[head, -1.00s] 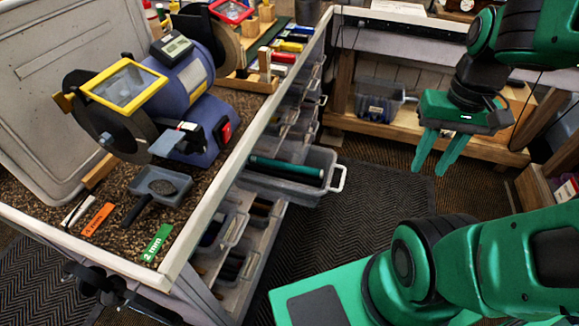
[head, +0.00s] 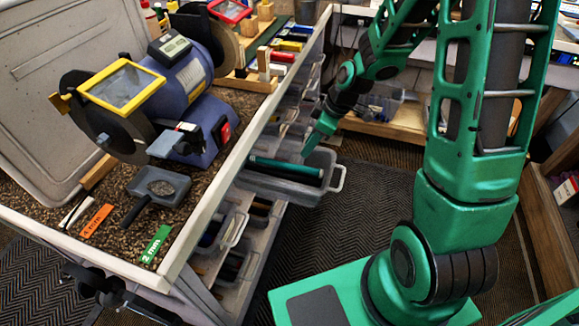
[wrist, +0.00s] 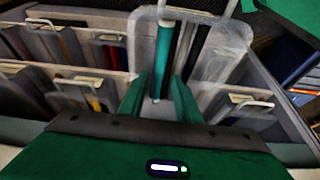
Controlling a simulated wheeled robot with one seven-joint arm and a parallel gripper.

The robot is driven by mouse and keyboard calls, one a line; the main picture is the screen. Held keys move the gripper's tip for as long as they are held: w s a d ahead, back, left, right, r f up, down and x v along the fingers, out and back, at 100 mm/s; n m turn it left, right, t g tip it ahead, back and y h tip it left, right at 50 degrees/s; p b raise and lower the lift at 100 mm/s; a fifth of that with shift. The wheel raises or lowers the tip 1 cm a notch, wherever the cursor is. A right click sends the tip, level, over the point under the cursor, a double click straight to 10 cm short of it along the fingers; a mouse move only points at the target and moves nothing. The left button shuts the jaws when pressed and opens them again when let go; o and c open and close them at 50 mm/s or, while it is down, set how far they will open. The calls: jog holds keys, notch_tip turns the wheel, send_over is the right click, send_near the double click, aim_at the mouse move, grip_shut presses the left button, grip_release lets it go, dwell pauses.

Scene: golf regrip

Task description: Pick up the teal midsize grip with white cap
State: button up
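The teal grip (head: 285,166) lies in a pulled-out clear drawer (head: 318,192) on the side of the bench, beside a dark grip. In the wrist view the teal grip (wrist: 162,55) runs away from me, with a pale end at the top. The dark grip (wrist: 184,48) lies just right of it. My gripper (wrist: 160,103) is open, with one green finger on each side of the teal grip's line. The head view shows my gripper (head: 318,137) over the drawer's far side. I cannot tell whether the fingers touch anything.
Several closed clear bins with pale handles stand beside the open drawer; one is at the left in the wrist view (wrist: 58,42). The bench (head: 215,190) carries a blue grinder (head: 185,85). Dark floor mat (head: 380,200) lies clear to the right.

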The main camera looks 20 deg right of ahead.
send_over(290, 164)
jog(key=s+d, duration=0.2)
jog(key=d, duration=0.1)
notch_tip(290, 164, down, 6)
jog(key=shift+w+a+r, duration=0.1)
jog(key=shift+a+r, duration=0.05)
jog(key=shift+r, duration=0.1)
jog(key=shift+a+x, duration=0.2)
jog(key=shift+x, duration=1.1)
jog(key=shift+a+x, duration=0.15)
jog(key=shift+x, duration=1.15)
jog(key=shift+r, duration=0.15)
jog(key=c, duration=0.8)
